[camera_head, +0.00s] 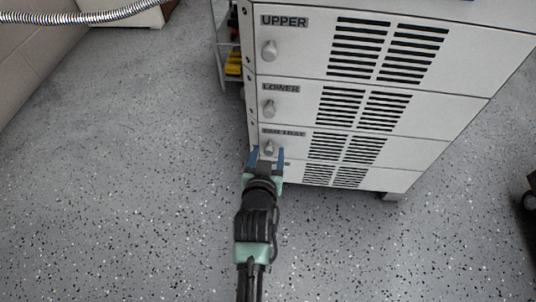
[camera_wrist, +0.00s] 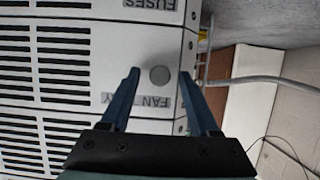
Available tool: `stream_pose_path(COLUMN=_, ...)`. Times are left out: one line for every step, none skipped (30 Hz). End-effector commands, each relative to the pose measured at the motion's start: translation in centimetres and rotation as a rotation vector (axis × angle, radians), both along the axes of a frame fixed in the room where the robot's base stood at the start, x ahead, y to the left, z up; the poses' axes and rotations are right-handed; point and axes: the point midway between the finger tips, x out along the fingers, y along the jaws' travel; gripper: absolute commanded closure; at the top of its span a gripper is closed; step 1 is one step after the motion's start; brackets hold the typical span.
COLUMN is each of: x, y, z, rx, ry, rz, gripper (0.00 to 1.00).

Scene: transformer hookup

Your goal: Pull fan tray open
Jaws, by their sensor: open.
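The fan tray (camera_head: 286,146) is a white drawer front low on the cabinet, with a label, vent slots and a round grey knob (camera_head: 269,148). It looks shut, flush with the fronts around it. My gripper (camera_head: 267,154) is in front of it, its blue fingers apart. In the wrist view the picture is upside down: the knob (camera_wrist: 159,76) shows between the two fingertips of my gripper (camera_wrist: 159,72), with gaps on both sides. I cannot tell how deep the fingers reach around it.
The UPPER drawer (camera_head: 300,55) and LOWER drawer (camera_head: 296,105), each with a knob, are above. A FUSES panel (camera_wrist: 150,12) is below the tray. A shelf with yellow items (camera_head: 234,62) stands left of the cabinet. The speckled floor (camera_head: 130,190) in front is clear.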

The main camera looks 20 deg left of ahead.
Motion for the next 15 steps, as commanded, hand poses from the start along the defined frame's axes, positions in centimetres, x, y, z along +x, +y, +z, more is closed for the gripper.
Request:
stream_pose_path(x=0.0, y=-0.01, z=0.02, rx=0.0, ry=0.0, rz=0.0, gripper=0.38)
stream_pose_path(x=-0.01, y=0.0, z=0.03, rx=0.0, ry=0.0, rz=0.0, gripper=0.38)
stream_pose_path(x=0.0, y=-0.01, z=0.04, rx=0.0, ry=0.0, rz=0.0, gripper=0.38)
stream_pose_path(x=-0.01, y=-0.01, z=0.03, rx=0.0, ry=0.0, rz=0.0, gripper=0.4)
stream_pose_path(x=-0.01, y=-0.01, z=0.03, rx=0.0, ry=0.0, rz=0.0, gripper=0.45)
stream_pose_path(x=-0.01, y=-0.02, z=0.03, rx=0.0, ry=0.0, rz=0.0, gripper=0.52)
stream_pose_path(x=-0.01, y=-0.02, z=0.03, rx=0.0, ry=0.0, rz=0.0, gripper=0.58)
stream_pose_path(x=-0.01, y=-0.02, z=0.03, rx=0.0, ry=0.0, rz=0.0, gripper=0.63)
stream_pose_path(x=-0.01, y=-0.02, z=0.03, rx=0.0, ry=0.0, rz=0.0, gripper=0.7)
stream_pose_path(x=-0.01, y=-0.02, z=0.03, rx=0.0, ry=0.0, rz=0.0, gripper=0.76)
stream_pose_path(x=-0.01, y=-0.02, z=0.03, rx=0.0, ry=0.0, rz=0.0, gripper=0.81)
stream_pose_path(x=-0.01, y=-0.02, z=0.03, rx=0.0, ry=0.0, rz=0.0, gripper=0.88)
stream_pose_path(x=-0.02, y=-0.03, z=0.03, rx=0.0, ry=0.0, rz=0.0, gripper=0.94)
stream_pose_path(x=-0.02, y=-0.03, z=0.03, rx=0.0, ry=0.0, rz=0.0, gripper=0.99)
stream_pose_path(x=-0.03, y=-0.02, z=0.03, rx=0.0, ry=0.0, rz=0.0, gripper=1.0)
